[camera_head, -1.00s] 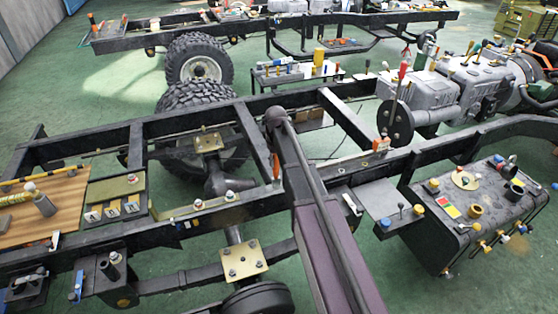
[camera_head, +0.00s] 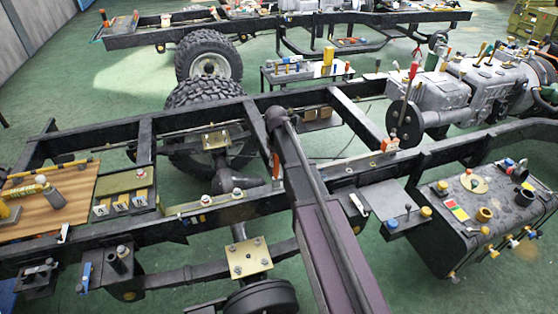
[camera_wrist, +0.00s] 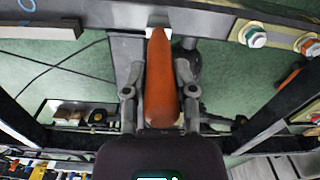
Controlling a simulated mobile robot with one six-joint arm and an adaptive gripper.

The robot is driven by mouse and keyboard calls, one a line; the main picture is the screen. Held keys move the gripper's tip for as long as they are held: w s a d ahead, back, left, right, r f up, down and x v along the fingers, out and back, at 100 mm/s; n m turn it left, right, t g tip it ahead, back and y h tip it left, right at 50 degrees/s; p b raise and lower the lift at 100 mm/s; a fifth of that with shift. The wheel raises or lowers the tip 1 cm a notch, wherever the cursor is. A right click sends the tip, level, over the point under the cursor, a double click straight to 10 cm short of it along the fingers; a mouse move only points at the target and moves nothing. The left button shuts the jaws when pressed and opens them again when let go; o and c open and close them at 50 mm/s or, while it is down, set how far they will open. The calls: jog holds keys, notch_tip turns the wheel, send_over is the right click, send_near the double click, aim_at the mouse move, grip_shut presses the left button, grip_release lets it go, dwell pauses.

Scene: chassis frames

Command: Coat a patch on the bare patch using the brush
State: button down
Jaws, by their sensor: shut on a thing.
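The brush shows as a tapered orange handle (camera_wrist: 162,80) in the wrist view. My gripper (camera_wrist: 160,94) is shut on it, with a finger on each side. The handle's narrow far end points at the rail at the top, where a small pale piece shows; I cannot make out bristles or tell whether it touches. In the head view the orange of the brush (camera_head: 276,166) shows just left of my arm, above the near black rail. I cannot tell for certain which mark is the bare patch; a brownish spot (camera_head: 234,213) lies on the near rail.
A black truck chassis rail (camera_head: 120,229) runs across the view, with bolts and plates on it. A wooden board (camera_head: 75,190) with tools is at left. A dark tank (camera_head: 490,205) with caps and fittings stands at right. Green floor shows between the rails.

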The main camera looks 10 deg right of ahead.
jog(key=shift+s+a, duration=0.15)
jog(key=shift+a, duration=0.85)
jog(key=shift+r, duration=0.15)
jog(key=shift+r+p, duration=2.95)
jog(key=shift+p, duration=0.15)
jog(key=shift+r+p, duration=1.5)
jog(key=shift+d, duration=0.15)
jog(key=shift+w+d+f+b, duration=0.15)
jog(key=shift+d+f+b, duration=0.05)
jog(key=shift+d, duration=0.7)
jog(key=shift+w+d+f+b, duration=0.1)
jog(key=shift+d+f+b, duration=0.1)
jog(key=shift+d, duration=0.65)
jog(key=shift+w+d+f+b, duration=0.15)
jog(key=shift+d+b, duration=0.05)
jog(key=shift+d, duration=0.7)
